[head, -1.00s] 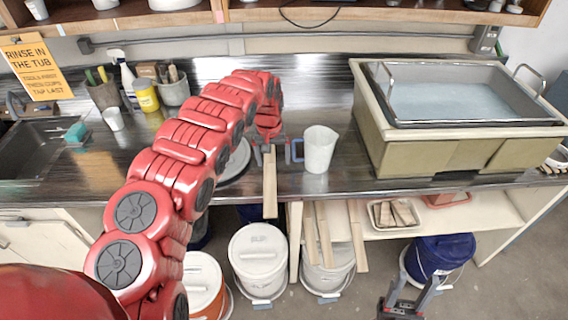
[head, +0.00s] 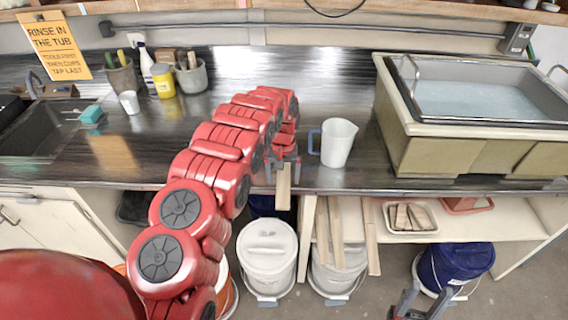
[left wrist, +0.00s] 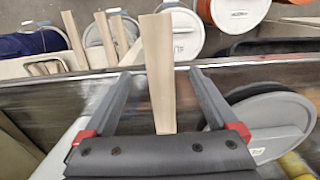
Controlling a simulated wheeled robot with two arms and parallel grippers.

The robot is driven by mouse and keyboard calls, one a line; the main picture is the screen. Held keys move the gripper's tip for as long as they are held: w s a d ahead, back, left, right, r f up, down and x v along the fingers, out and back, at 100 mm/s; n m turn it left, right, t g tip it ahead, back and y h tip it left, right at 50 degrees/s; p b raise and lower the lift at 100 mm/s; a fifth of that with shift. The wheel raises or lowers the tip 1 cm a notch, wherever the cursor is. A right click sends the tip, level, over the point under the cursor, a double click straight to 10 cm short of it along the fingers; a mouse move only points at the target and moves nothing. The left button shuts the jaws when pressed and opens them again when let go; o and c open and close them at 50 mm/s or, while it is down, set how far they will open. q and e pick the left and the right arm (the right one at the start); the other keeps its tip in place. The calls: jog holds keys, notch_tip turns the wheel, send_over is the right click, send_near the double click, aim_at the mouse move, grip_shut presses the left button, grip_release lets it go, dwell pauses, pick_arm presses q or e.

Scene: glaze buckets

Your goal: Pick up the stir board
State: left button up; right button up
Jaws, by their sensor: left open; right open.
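The stir board (head: 284,193) is a narrow pale wooden strip lying at the counter's front edge, with its near end sticking out past it. My left gripper (head: 283,172) is open over the board, one finger on each side. In the left wrist view the board (left wrist: 157,50) runs between the spread fingers of my left gripper (left wrist: 158,78), with a gap on both sides. The arm hides the board's far end in the head view. My right gripper (head: 408,308) is open and empty at the bottom, in front of the counter.
A white jug (head: 338,143) with a blue handle stands right of my left gripper. A grey round lid (left wrist: 268,122) lies beside it in the left wrist view. More wooden strips (head: 370,236) lean below near white lidded buckets (head: 267,250). A large tub (head: 440,145) fills the counter's right.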

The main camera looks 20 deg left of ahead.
aim_at(283, 191)
pick_arm(q)
jog(key=shift+s+d+f+p, duration=0.1)
jog(key=shift+f+p, duration=0.25)
jog(key=shift+p, duration=0.25)
jog(key=f+p, duration=0.2)
jog(key=f, duration=0.1)
jog(key=shift+s+f, duration=0.1)
jog(key=shift+s, duration=0.1)
jog(key=shift+f, duration=0.65)
jog(key=shift+c, duration=0.3)
grip_shut()
